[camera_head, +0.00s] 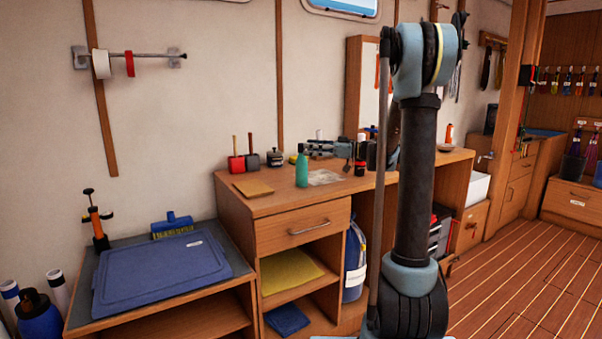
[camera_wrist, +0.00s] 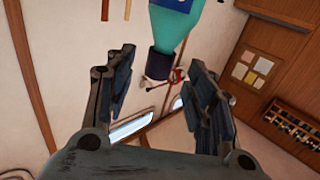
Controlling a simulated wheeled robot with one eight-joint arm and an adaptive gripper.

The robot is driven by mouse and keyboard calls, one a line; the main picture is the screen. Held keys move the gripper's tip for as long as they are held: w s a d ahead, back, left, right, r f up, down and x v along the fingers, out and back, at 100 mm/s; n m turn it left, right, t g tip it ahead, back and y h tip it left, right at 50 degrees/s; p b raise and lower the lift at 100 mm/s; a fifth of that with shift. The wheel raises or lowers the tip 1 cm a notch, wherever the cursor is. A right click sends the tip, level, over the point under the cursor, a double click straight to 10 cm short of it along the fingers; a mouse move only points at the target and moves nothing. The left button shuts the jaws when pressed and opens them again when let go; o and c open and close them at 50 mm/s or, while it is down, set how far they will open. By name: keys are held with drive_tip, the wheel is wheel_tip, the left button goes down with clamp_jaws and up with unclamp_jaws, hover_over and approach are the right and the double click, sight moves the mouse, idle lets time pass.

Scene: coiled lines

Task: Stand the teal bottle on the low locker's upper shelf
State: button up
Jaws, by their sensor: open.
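The teal bottle (camera_head: 302,172) stands upright on the wooden desk top, near its front edge. In the wrist view the bottle (camera_wrist: 176,28) has its dark cap pointing down the picture. My gripper (camera_head: 311,149) is beside the bottle's top in the head view. In the wrist view my gripper (camera_wrist: 158,62) has its fingers apart, with the cap in line with the gap and nothing clamped. A low wooden locker (camera_head: 178,318) stands left of the desk, with an open compartment under its top. Its inside is only partly visible.
An orange-and-black tool (camera_head: 97,225) stands there too. The desk's open shelf holds a yellow cloth (camera_head: 290,271).

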sight(302, 146)
drive_tip(key=a, duration=0.2)
drive_tip(key=w+a, duration=0.1)
drive_tip(key=a, duration=0.1)
drive_tip(key=shift+a+r, duration=0.15)
drive_tip(key=shift+c, duration=0.6)
clamp_jaws()
drive_tip(key=shift+r, duration=0.1)
